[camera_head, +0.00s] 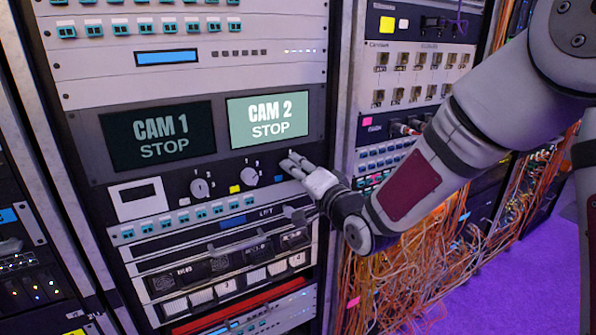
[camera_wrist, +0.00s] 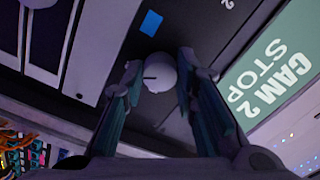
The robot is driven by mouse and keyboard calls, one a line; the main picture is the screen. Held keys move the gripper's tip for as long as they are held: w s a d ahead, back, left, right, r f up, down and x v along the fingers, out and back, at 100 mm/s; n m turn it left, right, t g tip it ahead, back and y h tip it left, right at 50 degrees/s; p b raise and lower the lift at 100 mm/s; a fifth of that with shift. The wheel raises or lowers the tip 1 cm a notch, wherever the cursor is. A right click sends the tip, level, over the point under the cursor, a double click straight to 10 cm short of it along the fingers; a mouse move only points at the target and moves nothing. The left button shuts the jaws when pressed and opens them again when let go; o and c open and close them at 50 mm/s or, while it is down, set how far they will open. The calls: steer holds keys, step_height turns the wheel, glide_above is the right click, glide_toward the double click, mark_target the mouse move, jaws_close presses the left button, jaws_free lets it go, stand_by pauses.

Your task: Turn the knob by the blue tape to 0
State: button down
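A round pale knob (camera_wrist: 162,70) with a short dark line pointing left sits on a dark panel in the wrist view. A small blue tape (camera_wrist: 151,23) is just above it there; the tape also shows left of my fingertips in the head view (camera_head: 279,178). My gripper (camera_wrist: 160,80) is open, its fingers on either side of the knob with slight gaps; I cannot tell whether they touch it. In the head view my gripper (camera_head: 293,164) is at the panel below the CAM 2 screen and hides this knob. The 0 mark is not readable.
Two other knobs, a left one (camera_head: 200,188) and a middle one (camera_head: 249,176), sit left of my gripper, with yellow tape (camera_head: 235,189) between them. The CAM 2 screen (camera_head: 268,119) is just above. Orange cables (camera_head: 400,285) hang to the right; handles jut out below.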

steer(key=shift+n+b, duration=14.55)
steer(key=shift+n, duration=0.35)
